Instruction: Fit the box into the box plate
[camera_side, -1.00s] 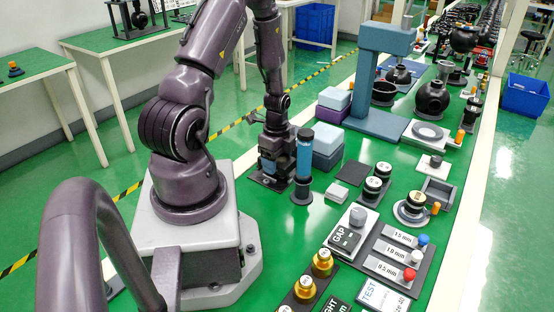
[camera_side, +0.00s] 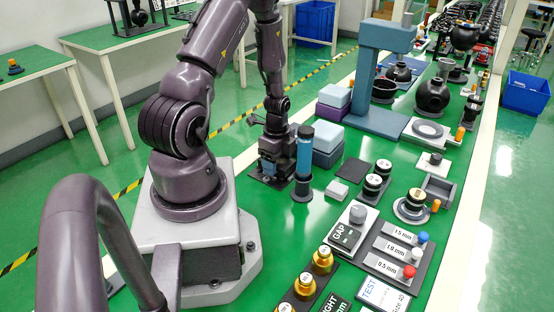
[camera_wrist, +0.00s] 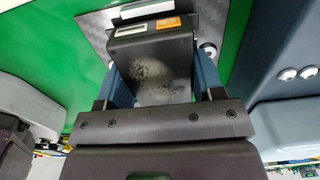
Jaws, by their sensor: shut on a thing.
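In the side view the plate's dark edge (camera_side: 256,177) shows below my gripper. The contact between box and plate is hidden.
A small pale block (camera_side: 337,191) and a dark flat pad (camera_side: 353,171) lie farther right. Some bare green bench lies in front.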

